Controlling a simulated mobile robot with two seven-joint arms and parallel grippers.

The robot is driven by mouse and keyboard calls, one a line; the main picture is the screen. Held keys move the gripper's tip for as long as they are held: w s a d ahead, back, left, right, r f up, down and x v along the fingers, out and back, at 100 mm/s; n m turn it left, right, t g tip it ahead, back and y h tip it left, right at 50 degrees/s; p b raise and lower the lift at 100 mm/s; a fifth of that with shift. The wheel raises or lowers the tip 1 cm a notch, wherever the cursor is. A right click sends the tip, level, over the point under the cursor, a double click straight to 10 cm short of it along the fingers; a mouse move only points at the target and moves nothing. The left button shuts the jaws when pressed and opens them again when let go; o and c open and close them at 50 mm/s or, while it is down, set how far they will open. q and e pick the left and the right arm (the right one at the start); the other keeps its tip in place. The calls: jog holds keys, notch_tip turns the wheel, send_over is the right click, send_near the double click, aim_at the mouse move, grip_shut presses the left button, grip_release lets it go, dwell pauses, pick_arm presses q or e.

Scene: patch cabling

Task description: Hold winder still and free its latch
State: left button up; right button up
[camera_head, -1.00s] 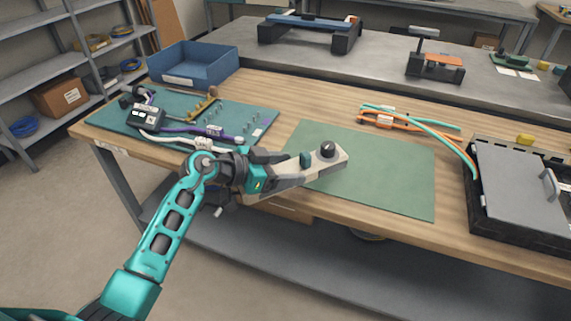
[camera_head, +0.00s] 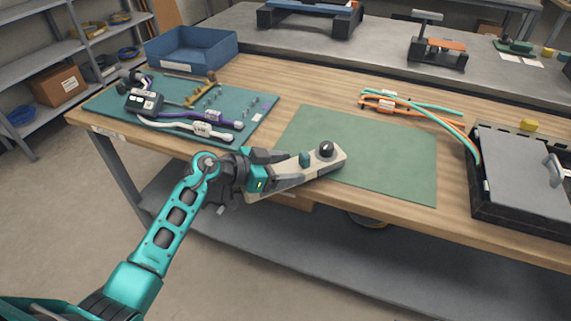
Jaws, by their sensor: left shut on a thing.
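The winder (camera_head: 327,164) appears to be the pale beige, bar-shaped device with a round black knob (camera_head: 326,149) near its right end and a small dark green part (camera_head: 304,159) beside the knob. It lies over the left front part of the green mat and reaches past the bench's front edge. My left gripper (camera_head: 284,168) comes in from the left and is shut on the winder's left part. The fingers hide some of that part. I cannot tell which part is the latch or how it stands. My right gripper is not in view.
A teal board (camera_head: 262,124) with cables stands left, with a blue bin (camera_head: 190,52) behind it. Orange and green cables (camera_head: 412,106) lie behind the green mat (camera_head: 390,165). A black case with a grey lid (camera_head: 520,165) stands right. Most of the mat is clear.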

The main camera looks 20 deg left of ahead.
pick_arm(q)
jog(key=shift+f, duration=0.2)
dwell(0.7)
jog(key=o, duration=1.4)
jog(key=shift+o, duration=0.8)
jog(key=shift+f, duration=0.1)
jog(key=shift+s, duration=0.1)
jog(key=v, duration=1.2)
